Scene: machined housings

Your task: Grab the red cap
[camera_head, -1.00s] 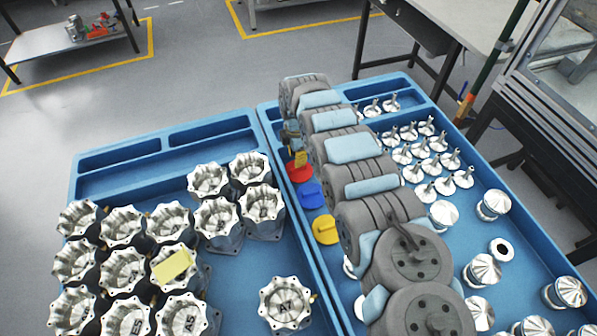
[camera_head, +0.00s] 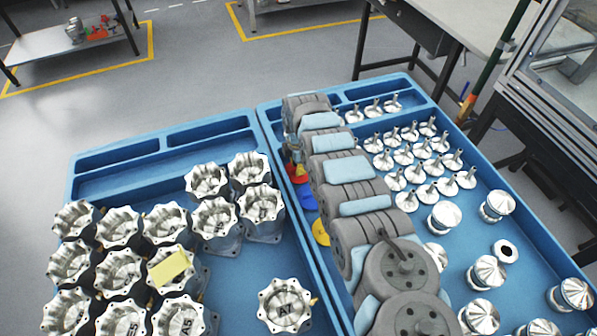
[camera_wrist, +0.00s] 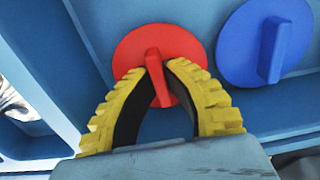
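The red cap (camera_wrist: 190,48) is a round disc with an upright tab, seen in the wrist view on a blue tray surface. Its tab (camera_wrist: 157,85) stands between the yellow ribbed fingers of my gripper (camera_wrist: 155,66). The fingertips meet both sides of the tab, so my gripper looks shut on it. The cap appears still seated in the tray. In the head view, the red cap (camera_head: 292,171) is partly hidden behind my gripper (camera_head: 297,166) and arm.
A blue cap (camera_wrist: 265,45) lies just right of the red one; a yellow cap (camera_head: 320,231) lies nearer in the head view. Machined housings (camera_head: 208,180) fill the left tray. Metal pistons and valve-like parts (camera_head: 440,142) stand in the right tray, beyond my arm.

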